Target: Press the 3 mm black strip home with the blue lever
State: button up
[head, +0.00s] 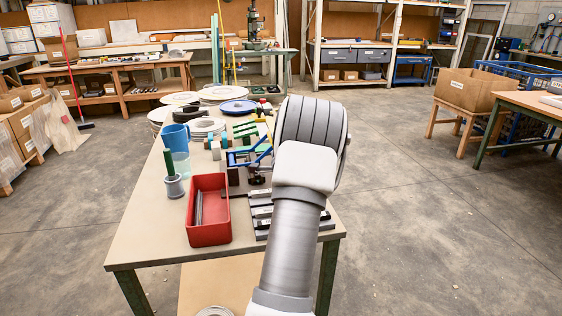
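A blue lever (262,152) stands on a small press-like device on the workbench, just left of my arm. Dark parts sit under and beside the lever, too small to tell apart. Several dark bars with pale labels (263,212) lie at the bench's near right, partly covered by my arm. I cannot pick out the 3 mm black strip for certain. My arm rises from the bottom of the view over the bench's right side. My gripper does not show in this view.
The floor (430,230) to the right is open.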

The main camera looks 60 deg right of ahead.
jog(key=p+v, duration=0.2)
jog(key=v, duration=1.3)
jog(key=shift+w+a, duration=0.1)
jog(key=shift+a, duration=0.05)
